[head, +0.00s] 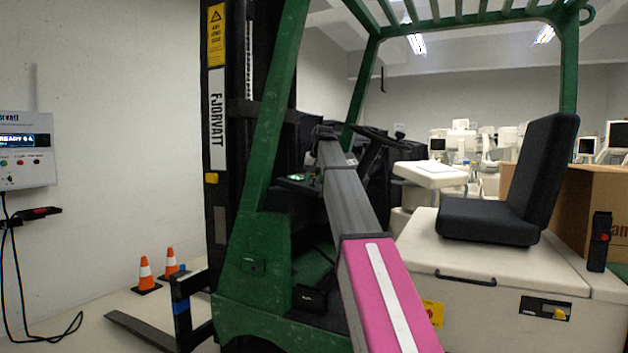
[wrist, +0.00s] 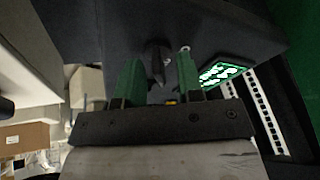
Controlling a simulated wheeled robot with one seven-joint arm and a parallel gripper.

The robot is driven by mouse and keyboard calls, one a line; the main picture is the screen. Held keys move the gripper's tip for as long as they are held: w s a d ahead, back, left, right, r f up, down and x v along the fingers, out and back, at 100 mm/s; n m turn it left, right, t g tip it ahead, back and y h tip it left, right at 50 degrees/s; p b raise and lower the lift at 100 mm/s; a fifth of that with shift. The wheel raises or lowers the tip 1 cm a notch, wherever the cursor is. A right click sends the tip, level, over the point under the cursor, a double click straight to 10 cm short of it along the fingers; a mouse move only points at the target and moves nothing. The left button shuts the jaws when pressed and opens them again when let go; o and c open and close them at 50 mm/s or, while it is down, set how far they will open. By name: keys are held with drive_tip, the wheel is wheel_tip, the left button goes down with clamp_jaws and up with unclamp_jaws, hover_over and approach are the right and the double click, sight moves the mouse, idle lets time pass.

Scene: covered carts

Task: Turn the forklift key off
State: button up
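The green forklift (head: 255,240) fills the middle of the head view. My arm reaches into its cab toward the dashboard, and the gripper itself is hidden there behind the arm. In the wrist view my gripper (wrist: 159,80) is open, its two green fingers apart. A dark, narrow upright piece, possibly the key (wrist: 156,62), shows between the fingers, beneath the dark dashboard panel (wrist: 130,25). I cannot tell whether either finger touches it. A small metallic round part (wrist: 184,49) sits by the right fingertip. A lit green-and-white display (wrist: 222,74) is just right of the gripper.
The steering wheel (head: 382,138) is right of my arm, and the black seat (head: 500,210) is farther right. Orange cones (head: 145,272) and a wall charger (head: 22,150) are at the left. A cardboard box (head: 570,200) is behind the seat.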

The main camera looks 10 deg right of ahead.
clamp_jaws()
idle(0.4)
drive_tip(key=n, duration=0.3)
drive_tip(key=n+y, duration=0.1)
drive_tip(key=n, duration=0.1)
drive_tip(key=shift+n+y, duration=0.3)
drive_tip(key=shift+n, duration=0.1)
drive_tip(key=n+g+y, duration=0.1)
drive_tip(key=n, duration=0.5)
drive_tip(key=shift+n+g, duration=0.3)
